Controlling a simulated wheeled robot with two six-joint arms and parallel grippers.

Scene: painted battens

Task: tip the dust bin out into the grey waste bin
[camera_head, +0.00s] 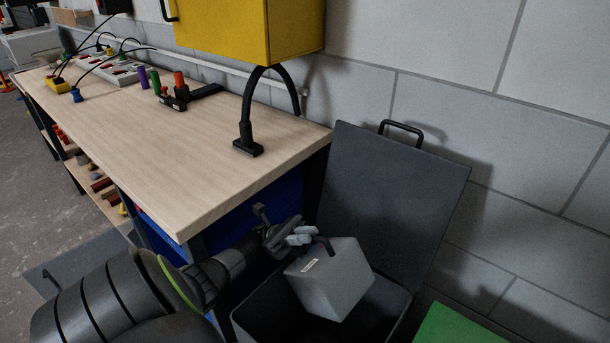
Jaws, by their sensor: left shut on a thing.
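The dust bin (343,286) is a light grey box with a small pale label and a dark handle. My left gripper (303,236) is shut on it at the handle. The dust bin hangs tilted over the mouth of the grey waste bin (254,318). Its open side does not show, and I see no dust falling. The waste bin is dark grey, and its lid (398,200) stands open against the wall side. The dust bin hides part of the waste bin's inside. My right gripper is out of view.
A wooden workbench (150,150) stands at left, its near corner close to my left arm. A black gooseneck (246,125) rises from it. A yellow cabinet (220,30) hangs above. A green object (455,326) is at lower right, beside the waste bin.

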